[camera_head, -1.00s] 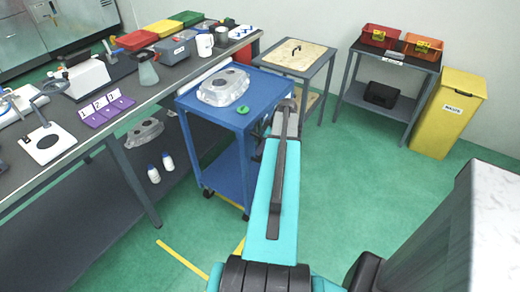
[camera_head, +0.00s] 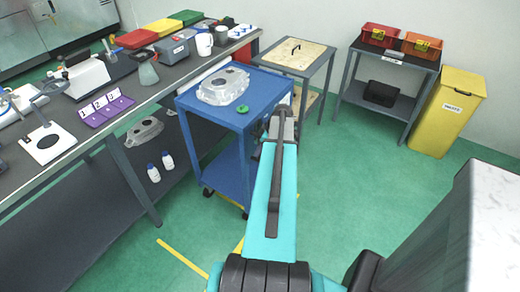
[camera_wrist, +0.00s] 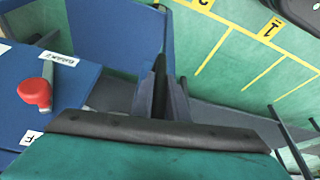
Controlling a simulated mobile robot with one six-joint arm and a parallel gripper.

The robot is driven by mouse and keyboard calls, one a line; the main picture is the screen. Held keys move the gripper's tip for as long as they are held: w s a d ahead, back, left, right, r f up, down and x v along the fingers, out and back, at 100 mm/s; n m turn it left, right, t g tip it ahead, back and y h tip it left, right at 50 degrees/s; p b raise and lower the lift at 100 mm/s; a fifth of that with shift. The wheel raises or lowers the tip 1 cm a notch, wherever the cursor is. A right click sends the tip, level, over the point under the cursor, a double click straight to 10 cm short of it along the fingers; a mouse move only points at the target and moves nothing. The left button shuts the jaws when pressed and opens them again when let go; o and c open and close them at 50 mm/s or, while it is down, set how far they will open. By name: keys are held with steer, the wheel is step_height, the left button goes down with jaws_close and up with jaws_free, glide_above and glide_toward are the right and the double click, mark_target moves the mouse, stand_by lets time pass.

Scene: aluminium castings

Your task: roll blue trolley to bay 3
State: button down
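The blue trolley (camera_head: 262,90) stands upright on castors beside the long workbench in the head view. A grey metal casting (camera_head: 222,86) and a green ring (camera_head: 241,108) lie on its top. My gripper (camera_head: 281,112) is at the trolley's right side, at the end of my teal arm. In the wrist view my gripper (camera_wrist: 161,88) points toward blue panels, with its dark fingers close together. Whether anything is between them is unclear. Yellow floor lines and a marker reading 1 (camera_wrist: 271,29) show there. I cannot make out a bay 3 marker.
The long workbench (camera_head: 75,132) runs along the left. A wood-topped table (camera_head: 309,58), a shelf with red and orange bins (camera_head: 392,66) and a yellow bin (camera_head: 446,112) stand behind. Green floor (camera_head: 345,165) is clear to the right. A red knob (camera_wrist: 35,92) shows on a blue surface.

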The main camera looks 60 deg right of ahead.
steer(key=d+b, duration=0.1)
steer(key=d, duration=0.8)
steer(key=shift+d+b, duration=0.35)
steer(key=shift+d, duration=0.05)
steer(key=c, duration=1.7)
jaws_free()
steer(key=shift+s+r, duration=0.1)
steer(key=shift+r, duration=0.05)
steer(key=b+v, duration=0.1)
steer(key=v, duration=1.2)
steer(key=shift+r+b, duration=0.3)
steer(key=shift+b, duration=0.1)
